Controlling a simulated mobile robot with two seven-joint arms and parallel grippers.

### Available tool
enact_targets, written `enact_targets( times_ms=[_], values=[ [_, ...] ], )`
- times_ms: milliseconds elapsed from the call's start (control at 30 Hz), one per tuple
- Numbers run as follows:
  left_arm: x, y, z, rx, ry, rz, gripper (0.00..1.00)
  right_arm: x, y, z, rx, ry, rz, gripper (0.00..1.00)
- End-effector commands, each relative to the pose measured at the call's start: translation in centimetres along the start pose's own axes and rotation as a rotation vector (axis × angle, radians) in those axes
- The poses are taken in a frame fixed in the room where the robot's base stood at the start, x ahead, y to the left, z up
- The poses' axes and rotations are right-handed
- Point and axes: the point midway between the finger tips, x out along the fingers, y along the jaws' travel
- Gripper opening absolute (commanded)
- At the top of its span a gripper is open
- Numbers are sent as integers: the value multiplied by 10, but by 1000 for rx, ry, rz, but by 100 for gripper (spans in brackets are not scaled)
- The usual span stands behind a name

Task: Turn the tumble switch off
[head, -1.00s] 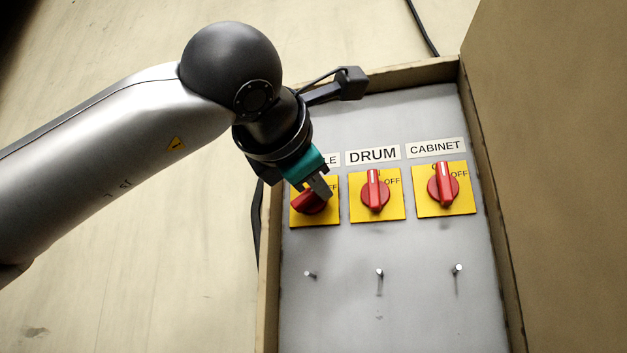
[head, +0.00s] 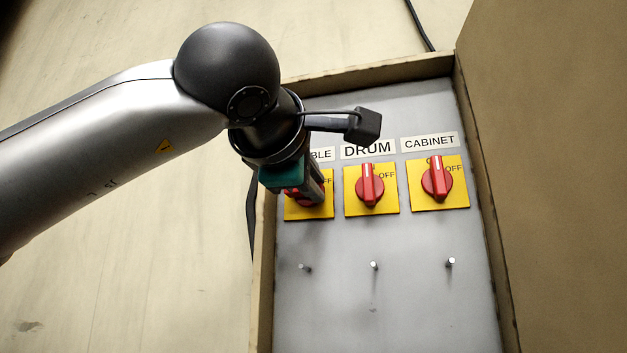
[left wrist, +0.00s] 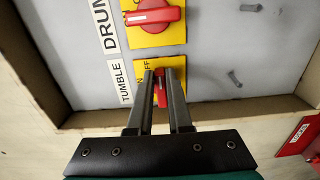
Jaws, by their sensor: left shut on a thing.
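The tumble switch is a red knob on a yellow plate (head: 318,211) at the left of the grey panel. My left gripper (head: 306,192) is over it and hides most of the knob and part of its label. In the left wrist view the tumble switch (left wrist: 162,90) shows red between the two fingers of my left gripper (left wrist: 161,78), beside the TUMBLE label (left wrist: 119,82). The fingers are shut on the knob. The knob's exact angle is hard to tell behind the fingers. My right gripper is not in view.
The drum switch (head: 370,187) and cabinet switch (head: 437,180) stand to the right, handles upright. Several small metal pegs (head: 374,265) stick out below. A wooden frame (head: 264,290) edges the panel, and a tall brown wall (head: 550,180) rises at right.

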Motion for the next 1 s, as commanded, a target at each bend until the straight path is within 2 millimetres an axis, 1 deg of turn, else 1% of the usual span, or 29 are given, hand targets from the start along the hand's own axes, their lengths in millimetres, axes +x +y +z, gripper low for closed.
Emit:
enact_targets(
  times_ms=[400, 433, 667, 900, 1000],
  values=[
    [0, 0, 1, 10, -2, 1, 0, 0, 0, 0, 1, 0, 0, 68],
    [0, 0, 1, 10, -2, 0, 21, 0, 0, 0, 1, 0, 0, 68],
    [0, 0, 1, 8, -1, 0, 47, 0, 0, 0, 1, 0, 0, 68],
    [0, 0, 0, 7, -1, 0, 48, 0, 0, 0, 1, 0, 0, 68],
    [-5, 0, 0, 7, -1, 1, 48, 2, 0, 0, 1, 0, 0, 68]
  ],
)
